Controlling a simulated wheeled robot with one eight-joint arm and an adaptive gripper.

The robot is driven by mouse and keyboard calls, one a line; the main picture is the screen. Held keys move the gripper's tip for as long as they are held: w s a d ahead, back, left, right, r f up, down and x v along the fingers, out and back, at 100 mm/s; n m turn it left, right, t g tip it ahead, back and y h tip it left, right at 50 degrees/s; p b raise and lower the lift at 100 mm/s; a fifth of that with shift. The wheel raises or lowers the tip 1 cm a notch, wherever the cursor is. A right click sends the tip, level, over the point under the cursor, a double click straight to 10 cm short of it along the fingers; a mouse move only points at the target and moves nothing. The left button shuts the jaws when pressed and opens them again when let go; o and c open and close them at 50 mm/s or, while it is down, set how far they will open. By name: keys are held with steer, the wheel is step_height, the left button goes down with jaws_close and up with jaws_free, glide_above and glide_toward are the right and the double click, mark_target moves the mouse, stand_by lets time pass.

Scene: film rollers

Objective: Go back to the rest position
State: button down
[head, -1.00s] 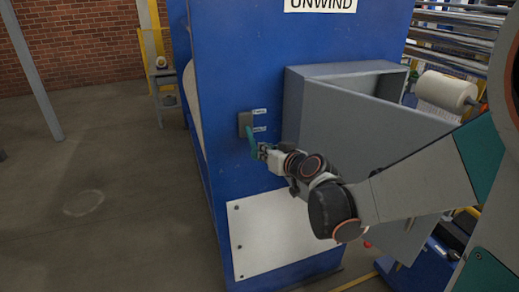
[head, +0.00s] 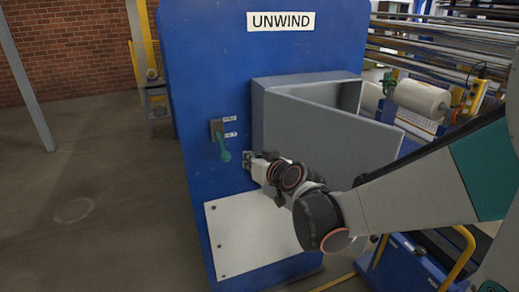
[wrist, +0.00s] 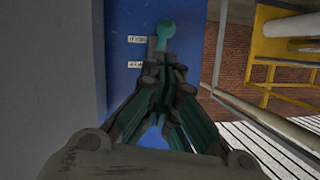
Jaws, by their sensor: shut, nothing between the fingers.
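My gripper (head: 250,160) is shut and empty in front of the blue UNWIND panel (head: 185,80). In the wrist view my gripper (wrist: 165,75) shows its dark fingers together. A lever switch with a green handle (head: 222,146) is on the panel, just left of my gripper and apart from it in the head view. Its handle hangs down and slightly right. In the wrist view the green knob (wrist: 166,27) shows beyond the fingertips, beside two small white labels (wrist: 136,39).
An open grey cabinet (head: 330,135) juts from the panel close above and right of my gripper. A white plate (head: 250,235) is below. A white film roll (head: 422,98) and metal rollers are at right. Open floor (head: 90,190) lies left.

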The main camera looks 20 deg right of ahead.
steer(key=shift+s, duration=0.3)
steer(key=s+f+g+h+b, duration=0.1)
steer(key=s+f+g+b, duration=0.1)
steer(key=s, duration=0.6)
steer(key=s+f+g+h+b, duration=0.1)
steer(key=s+f+g+b, duration=0.1)
steer(key=s+f+b, duration=0.3)
steer(key=s+d+f+g+b, duration=0.1)
steer(key=s+f+g+b, duration=0.2)
steer(key=s+f, duration=0.4)
steer(key=s+b, duration=0.1)
steer(key=s, duration=0.5)
steer(key=shift+s+f+h, duration=0.2)
steer(key=shift+s+h, duration=0.05)
steer(key=shift+h, duration=0.15)
steer(key=shift+r, duration=0.1)
